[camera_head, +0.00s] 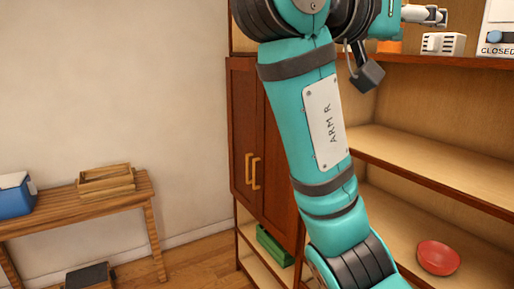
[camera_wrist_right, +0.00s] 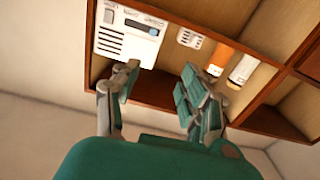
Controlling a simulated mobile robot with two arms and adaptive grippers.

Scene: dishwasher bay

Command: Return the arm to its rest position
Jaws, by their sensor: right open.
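My right arm, marked "ARM R", fills the middle of the head view, and its upper links run up to the top edge. My right gripper (camera_head: 428,15) shows small at the top right of the head view, in front of the upper shelf. In the right wrist view the gripper (camera_wrist_right: 160,88) has its two fingers spread wide apart. I see nothing between them, and the shelf lies beyond. My left gripper is in neither view.
A wooden shelf unit holds a white machine (camera_head: 497,28) labelled "CLOSED", a small white box (camera_head: 443,43), an orange item (camera_head: 390,46) and a red bowl (camera_head: 438,257). Closed cabinet doors (camera_head: 243,140) stand behind my arm. A wooden table (camera_head: 75,214) stands left; floor between is clear.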

